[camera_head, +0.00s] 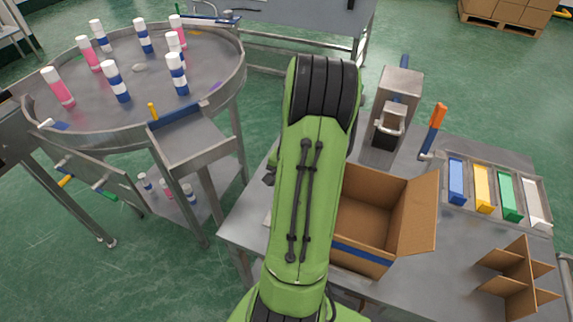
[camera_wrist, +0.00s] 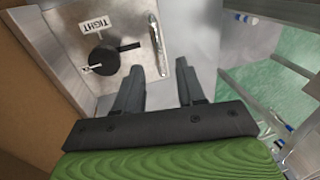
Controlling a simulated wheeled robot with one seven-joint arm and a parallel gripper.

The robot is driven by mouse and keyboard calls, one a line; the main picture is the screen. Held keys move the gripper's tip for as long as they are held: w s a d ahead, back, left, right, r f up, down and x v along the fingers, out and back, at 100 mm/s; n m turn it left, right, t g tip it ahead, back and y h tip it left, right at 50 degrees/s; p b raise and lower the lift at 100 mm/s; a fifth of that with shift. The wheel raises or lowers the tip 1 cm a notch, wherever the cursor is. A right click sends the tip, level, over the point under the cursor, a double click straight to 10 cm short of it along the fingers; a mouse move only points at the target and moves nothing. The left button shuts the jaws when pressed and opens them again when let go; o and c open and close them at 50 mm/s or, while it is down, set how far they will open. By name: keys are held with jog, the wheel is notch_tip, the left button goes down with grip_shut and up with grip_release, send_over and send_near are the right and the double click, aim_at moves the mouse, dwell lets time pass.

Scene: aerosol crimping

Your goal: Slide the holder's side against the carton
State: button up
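The open cardboard carton (camera_head: 362,260) stands on the steel table, its right flap folded outward and a blue band near its base. A brown surface, likely its wall, fills the left edge of the wrist view (camera_wrist: 22,110). Near it lies a grey metal plate (camera_wrist: 128,18) with a "TIGHT" label, a black round knob (camera_wrist: 101,61) and an upright silver bar (camera_wrist: 158,45). I cannot tell which thing is the holder. My gripper (camera_wrist: 160,68) is open, with nothing visible between its fingers; the left fingertip is near the bar's lower end. My arm hides it in the head view.
A tray of coloured blocks (camera_head: 497,204), a cardboard divider (camera_head: 519,277), an orange-handled tool (camera_head: 438,116) and a metal box-shaped station (camera_head: 400,85) stand around the carton. A round table (camera_head: 138,68) with several cans is at left. Bare tabletop (camera_head: 425,282) shows right of the carton.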

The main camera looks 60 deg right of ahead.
notch_tip(320, 180, up, 12)
jog(key=s+p, duration=0.2)
jog(key=shift+s, duration=0.2)
jog(key=shift+f, duration=0.1)
